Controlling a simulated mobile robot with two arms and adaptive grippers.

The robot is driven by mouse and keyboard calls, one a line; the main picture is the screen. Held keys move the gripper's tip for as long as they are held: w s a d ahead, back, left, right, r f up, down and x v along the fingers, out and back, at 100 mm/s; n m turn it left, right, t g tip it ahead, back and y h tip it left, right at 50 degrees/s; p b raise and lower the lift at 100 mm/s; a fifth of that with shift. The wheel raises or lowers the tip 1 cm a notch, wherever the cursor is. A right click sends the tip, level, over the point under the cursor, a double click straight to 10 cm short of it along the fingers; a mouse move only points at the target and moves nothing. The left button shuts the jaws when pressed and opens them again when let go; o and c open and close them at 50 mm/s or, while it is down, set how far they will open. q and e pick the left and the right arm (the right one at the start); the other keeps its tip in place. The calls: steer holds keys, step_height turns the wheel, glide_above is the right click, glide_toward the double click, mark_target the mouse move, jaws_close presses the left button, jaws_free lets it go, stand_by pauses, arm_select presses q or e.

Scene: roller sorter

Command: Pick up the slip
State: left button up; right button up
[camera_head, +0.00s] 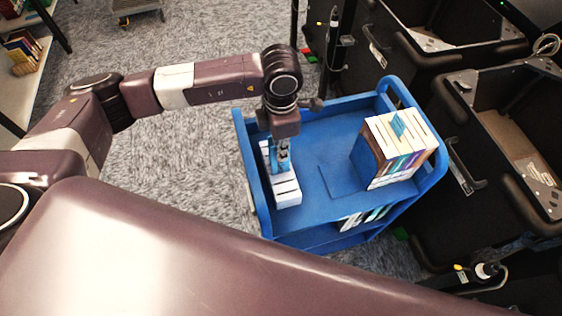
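A blue cart (315,205) stands right of the middle. A row of books (392,165) stands at the right on its top. A small teal piece that looks like the slip (399,125) lies on the upper edges of these books. My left gripper (281,165) points down over the left side of the cart, at a row of white books (285,190), well apart from the teal piece. Its fingers are small and blend with light blue and white shapes there, so I cannot tell whether they are open or shut. My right gripper is out of view.
Black bins (455,95) with raised rims and handles stand close along the cart's right side. A shelf with books (22,55) is at the far left. The middle of the cart top is clear, and so is the grey carpet (190,130) left of the cart.

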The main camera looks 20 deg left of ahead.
arm_select(q)
steer(key=shift+s, duration=0.1)
jaws_close()
steer(key=shift+r, duration=0.15)
